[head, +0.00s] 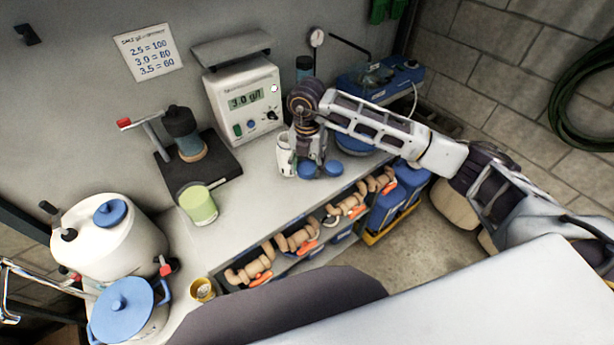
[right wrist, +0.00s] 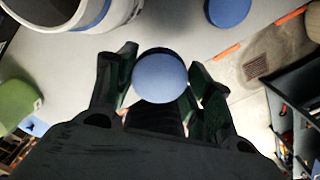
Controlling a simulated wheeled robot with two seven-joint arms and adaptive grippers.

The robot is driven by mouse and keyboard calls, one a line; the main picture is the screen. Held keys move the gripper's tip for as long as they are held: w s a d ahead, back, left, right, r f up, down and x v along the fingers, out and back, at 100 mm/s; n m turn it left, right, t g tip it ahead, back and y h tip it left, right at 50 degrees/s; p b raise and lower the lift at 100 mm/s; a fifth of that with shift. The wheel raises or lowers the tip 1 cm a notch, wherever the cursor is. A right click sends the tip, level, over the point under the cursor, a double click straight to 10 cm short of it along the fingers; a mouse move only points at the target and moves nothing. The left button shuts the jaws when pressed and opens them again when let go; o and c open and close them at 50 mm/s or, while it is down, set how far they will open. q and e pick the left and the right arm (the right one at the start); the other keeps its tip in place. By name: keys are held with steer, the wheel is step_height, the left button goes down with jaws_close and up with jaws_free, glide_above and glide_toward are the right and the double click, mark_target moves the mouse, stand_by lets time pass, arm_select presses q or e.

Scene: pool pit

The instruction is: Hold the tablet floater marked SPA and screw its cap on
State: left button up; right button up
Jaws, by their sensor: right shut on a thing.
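My right gripper (head: 308,158) reaches down to the bench beside a white cylinder (head: 285,160), which looks like a floater body; no SPA marking is legible. In the right wrist view, the fingers (right wrist: 160,88) are shut around a round blue cap (right wrist: 160,77). That cap also shows under the gripper in the head view (head: 307,170). A second blue cap (head: 333,169) lies just right of it, also in the right wrist view (right wrist: 228,10). The cylinder (right wrist: 70,14) stands apart at the upper left there, its top cut off. My left gripper is not in view.
A pale green cup (head: 199,206) stands left on the bench. A meter (head: 245,98) reading 3.0 g/l and a dark press stand (head: 195,165) are behind. Several tan parts with orange tags sit in front bins (head: 318,243). A blue device (head: 385,75) stands at the back right.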

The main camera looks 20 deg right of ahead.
mark_target(307, 167)
step_height(307, 167, up, 10)
steer(key=b, duration=0.1)
steer(key=shift+f, duration=0.1)
stand_by(0.5)
